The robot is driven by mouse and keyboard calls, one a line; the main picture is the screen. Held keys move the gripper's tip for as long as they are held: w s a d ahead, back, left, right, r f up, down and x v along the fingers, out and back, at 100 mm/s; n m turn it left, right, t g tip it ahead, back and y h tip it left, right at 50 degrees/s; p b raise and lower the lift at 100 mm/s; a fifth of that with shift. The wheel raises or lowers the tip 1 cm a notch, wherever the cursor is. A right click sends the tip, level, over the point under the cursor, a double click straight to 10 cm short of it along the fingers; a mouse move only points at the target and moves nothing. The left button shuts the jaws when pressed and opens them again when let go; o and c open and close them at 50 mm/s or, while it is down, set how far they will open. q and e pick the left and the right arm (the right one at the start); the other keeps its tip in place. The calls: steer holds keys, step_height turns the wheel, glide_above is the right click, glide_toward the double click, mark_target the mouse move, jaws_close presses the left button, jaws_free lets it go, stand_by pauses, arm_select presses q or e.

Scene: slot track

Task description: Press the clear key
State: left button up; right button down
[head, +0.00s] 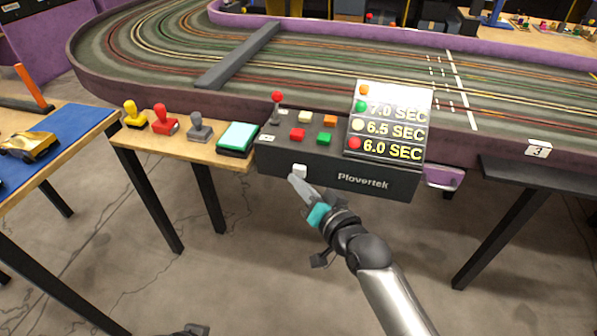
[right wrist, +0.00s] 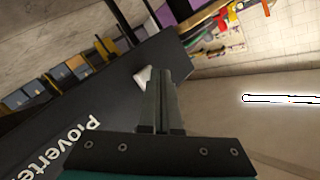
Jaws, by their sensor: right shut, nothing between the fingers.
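The dark Plovertek console (head: 340,180) stands at the track's near edge. A white key (head: 299,171) sticks out of its front face, left of the name; I cannot read a label that marks it as the clear key. My right gripper (head: 293,179) is shut and empty, its fingertips just in front of and slightly below this key. In the right wrist view the white key (right wrist: 142,77) shows just left of the shut fingers (right wrist: 164,75). Whether they touch cannot be told. My left gripper is not in view.
The console top has a red ball lever (head: 277,98), red (head: 297,134), green (head: 324,139), cream and orange keys, and a display board (head: 388,118) with times. Stamps and a teal pad (head: 238,137) lie to the left. Open floor lies in front.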

steer(key=shift+w+d, duration=0.2)
steer(key=shift+w, duration=0.3)
stand_by(0.9)
steer(key=shift+s, duration=0.1)
steer(key=shift+s+a+p, duration=0.3)
steer(key=shift+s+p, duration=0.35)
steer(key=shift+s, duration=0.15)
steer(key=shift+s, duration=0.1)
steer(key=s+p, duration=0.1)
steer(key=s+a+p, duration=0.1)
steer(key=s, duration=0.1)
steer(key=s+p, duration=0.1)
steer(key=shift+s+a, duration=0.3)
steer(key=shift+f, duration=0.15)
stand_by(0.4)
